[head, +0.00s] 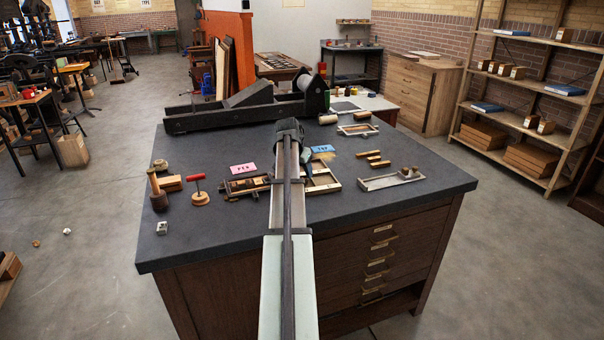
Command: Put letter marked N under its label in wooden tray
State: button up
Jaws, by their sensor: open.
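A wooden tray (323,187) with a light floor lies at mid-table, partly hidden behind my arm. A second shallow tray (391,180) lies to its right with small pieces at its far right end. A pink card (243,169) and a blue card (323,149) carry dark letters too small to read with certainty. A small pale block with a dark mark (161,228) sits alone near the front left; I cannot tell whether it is the N. My gripper (307,168) is open, over the middle of the table, mostly hidden by my arm, with no held object visible.
Several wooden bars (376,160) lie right. A long dark press (235,107) fills the back. The front left of the dark tabletop (215,235) is mostly clear.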

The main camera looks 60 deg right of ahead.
jog(key=v, duration=1)
jog(key=shift+a+r, duration=0.15)
jog(key=shift+r, duration=0.15)
jog(key=shift+w, duration=0.1)
